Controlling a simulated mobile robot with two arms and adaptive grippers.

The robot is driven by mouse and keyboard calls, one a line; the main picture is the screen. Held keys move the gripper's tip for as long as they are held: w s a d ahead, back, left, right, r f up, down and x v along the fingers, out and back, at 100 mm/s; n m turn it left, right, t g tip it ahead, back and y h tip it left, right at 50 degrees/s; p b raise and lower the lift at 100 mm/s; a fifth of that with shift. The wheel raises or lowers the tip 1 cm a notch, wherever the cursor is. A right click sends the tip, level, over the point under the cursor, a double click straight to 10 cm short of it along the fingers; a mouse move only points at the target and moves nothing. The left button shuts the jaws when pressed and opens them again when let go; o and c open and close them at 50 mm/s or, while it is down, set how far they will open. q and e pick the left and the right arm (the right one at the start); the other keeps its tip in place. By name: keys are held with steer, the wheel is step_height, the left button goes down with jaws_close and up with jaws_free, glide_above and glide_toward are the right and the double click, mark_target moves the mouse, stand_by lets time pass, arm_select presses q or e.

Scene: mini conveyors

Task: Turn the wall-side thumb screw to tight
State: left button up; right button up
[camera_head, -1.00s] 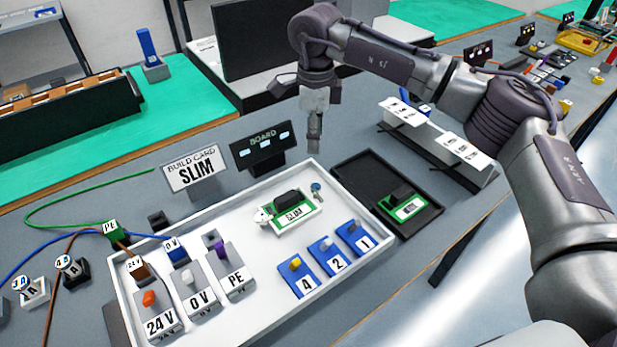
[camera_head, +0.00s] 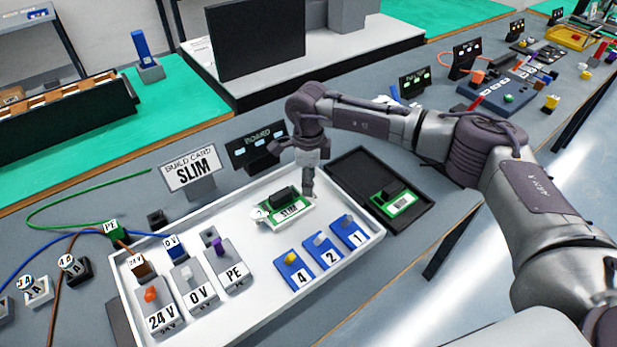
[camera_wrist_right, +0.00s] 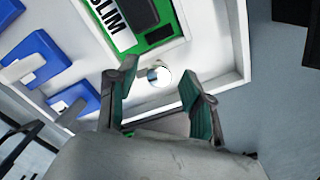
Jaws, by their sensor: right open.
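The green SLIM board (camera_head: 285,211) lies in the white tray and also shows in the right wrist view (camera_wrist_right: 165,35). A small silver thumb screw (camera_wrist_right: 158,76) stands at the board's end, between and just beyond the fingertips of my right gripper (camera_wrist_right: 160,97). The fingers are open on either side of it; I cannot tell whether they touch it. In the head view my right gripper (camera_head: 308,192) points down at the board's right end and hides that screw. Another pale round screw (camera_head: 258,214) shows at the board's left end. My left gripper is not in view.
The white tray's rim (camera_head: 335,180) runs close to my right gripper. A black tray (camera_head: 365,165) with another green board lies to the right. Blue blocks (camera_head: 295,271) and grey terminal blocks (camera_head: 195,285) stand in the white tray. The BOARD sign (camera_head: 257,147) stands behind.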

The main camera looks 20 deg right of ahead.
jaws_close()
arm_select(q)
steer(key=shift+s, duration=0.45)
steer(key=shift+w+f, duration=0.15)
arm_select(e)
steer(key=shift+m, duration=0.4)
steer(key=shift+m+b, duration=0.4)
steer(key=shift+m, duration=0.6)
steer(key=m+b, duration=0.1)
steer(key=m, duration=0.9)
steer(key=shift+w+r, duration=0.1)
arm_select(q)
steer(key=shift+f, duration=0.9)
arm_select(e)
steer(key=shift+d+m, duration=0.1)
steer(key=shift+m, duration=1.9)
